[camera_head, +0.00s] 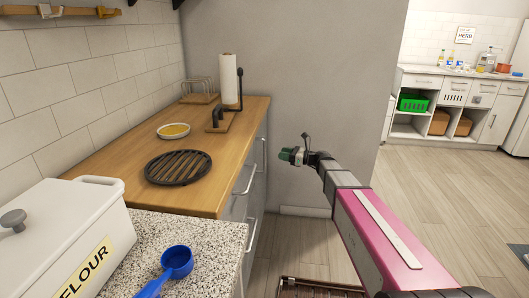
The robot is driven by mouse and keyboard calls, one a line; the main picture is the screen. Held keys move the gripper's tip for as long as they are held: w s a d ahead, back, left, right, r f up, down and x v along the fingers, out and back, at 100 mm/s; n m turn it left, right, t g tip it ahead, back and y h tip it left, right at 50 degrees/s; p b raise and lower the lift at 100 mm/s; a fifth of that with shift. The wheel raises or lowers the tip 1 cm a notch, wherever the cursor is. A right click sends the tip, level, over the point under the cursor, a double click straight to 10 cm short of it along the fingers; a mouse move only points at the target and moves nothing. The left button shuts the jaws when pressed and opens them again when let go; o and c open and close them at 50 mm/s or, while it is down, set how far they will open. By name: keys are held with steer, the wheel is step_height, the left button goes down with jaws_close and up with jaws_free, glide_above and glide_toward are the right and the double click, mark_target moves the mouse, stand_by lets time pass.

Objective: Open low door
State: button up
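The grey cabinet front (238,209) under the wooden counter is seen at a steep angle. It carries several metal bar handles: one near the top (246,180), one farther back (263,153) and a lower one (252,236). The panels look closed, and I cannot tell which one is the low door. My gripper (283,155) is at the end of my pink arm, to the right of the cabinet front and apart from the handles as seen here. It is small and side-on, so its finger opening cannot be made out. Nothing is visibly held.
The wooden counter (225,130) holds a black round grate (178,167), a yellow dish (173,130) and a paper towel roll (228,79). A flour bin (65,235) and blue scoop (176,262) stand in front. A grey wall (310,80) closes the back; floor is free to the right.

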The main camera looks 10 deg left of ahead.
mark_target(265, 150)
steer(key=w+a, duration=0.1)
steer(key=a, duration=0.8)
steer(key=shift+w+a, duration=0.3)
steer(key=shift+a, duration=0.1)
jaws_close()
